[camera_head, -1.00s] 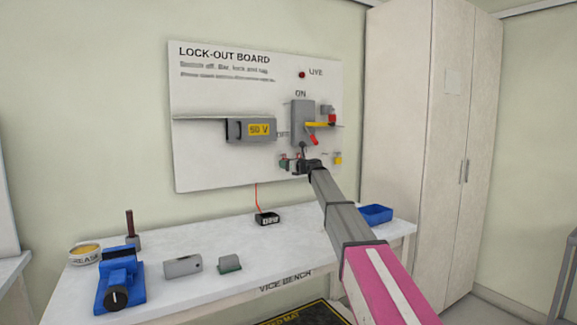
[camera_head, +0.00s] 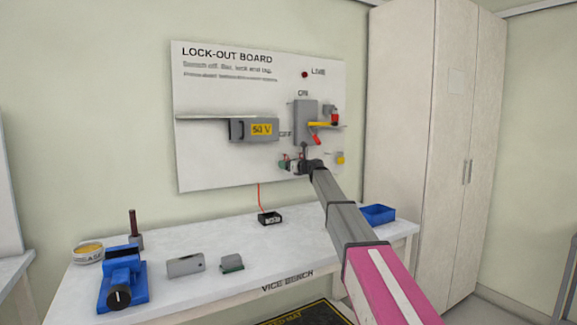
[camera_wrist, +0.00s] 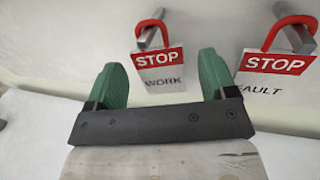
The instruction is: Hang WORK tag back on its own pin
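In the wrist view the WORK tag (camera_wrist: 160,70), white with a red STOP band, hangs upright from a grey pin (camera_wrist: 147,38). Its red loop appears to pass over the pin. My gripper (camera_wrist: 160,66) is open, with one green finger on each side of the tag and nothing visibly clamped. The tag's lower edge shows above the dark gripper body. In the head view my gripper (camera_head: 290,164) is at the lower part of the lock-out board (camera_head: 215,165), below the switch. The tag is too small or hidden to make out there.
The FAULT tag (camera_wrist: 277,75) hangs on its own pin close to the right finger. The grey switch box (camera_head: 305,122) with yellow and red parts is just above my gripper. The bench (camera_head: 230,215) below holds a blue vice (camera_head: 122,280) and a blue tray (camera_head: 377,214).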

